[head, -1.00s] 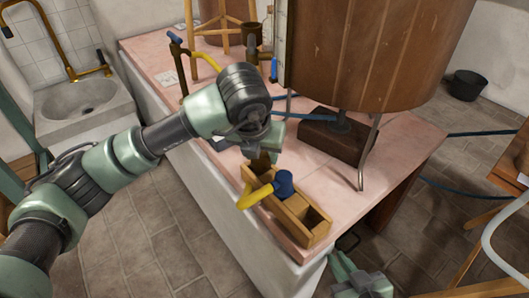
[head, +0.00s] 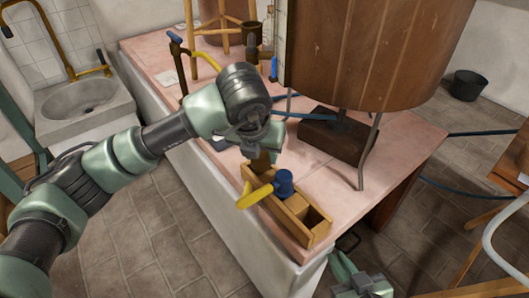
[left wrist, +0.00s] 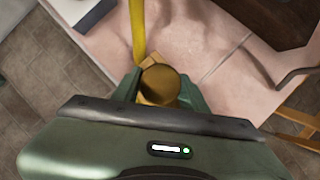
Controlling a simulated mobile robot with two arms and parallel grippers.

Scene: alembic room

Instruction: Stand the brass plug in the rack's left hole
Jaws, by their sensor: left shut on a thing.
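The brass plug (left wrist: 160,84) shows in the left wrist view as a round brass top between the two green fingers. My left gripper (head: 265,152) is shut on it at the far left end of the wooden rack (head: 318,236). In the head view the plug (head: 262,160) is mostly covered by the gripper, and its lower end is hidden. I cannot tell whether it is in the left hole.
The rack lies along the front edge of the pink bench top (head: 410,145). A large wooden vat (head: 375,50) stands behind it on metal legs, with a dark brown block (head: 335,140) under it. A stone sink (head: 85,100) is at the left.

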